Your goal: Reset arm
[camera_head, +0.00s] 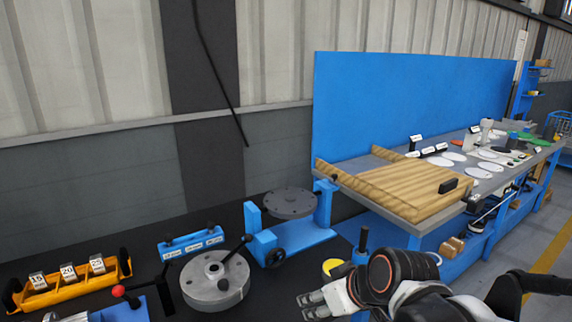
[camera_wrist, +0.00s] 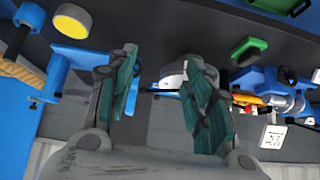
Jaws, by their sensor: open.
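My gripper (camera_head: 318,302) is at the bottom of the head view, right of the flanged shell and apart from it. In the wrist view my gripper (camera_wrist: 162,60) has its two green-padded fingers spread, with nothing held between them. The grey round flanged shell (camera_head: 213,285) stands on the dark bench top, with black lever handles at it. A pale rounded part (camera_wrist: 173,72) shows beyond the fingers in the wrist view; I cannot tell if it is the shell.
A grey disc (camera_head: 290,204) sits on a blue stand (camera_head: 315,228) behind the shell. An orange rack (camera_head: 70,286) with number tags and a blue labelled block (camera_head: 192,243) stand left. A yellow-topped part (camera_head: 333,268) is close to my gripper. A workbench with a wooden board (camera_head: 415,190) is right.

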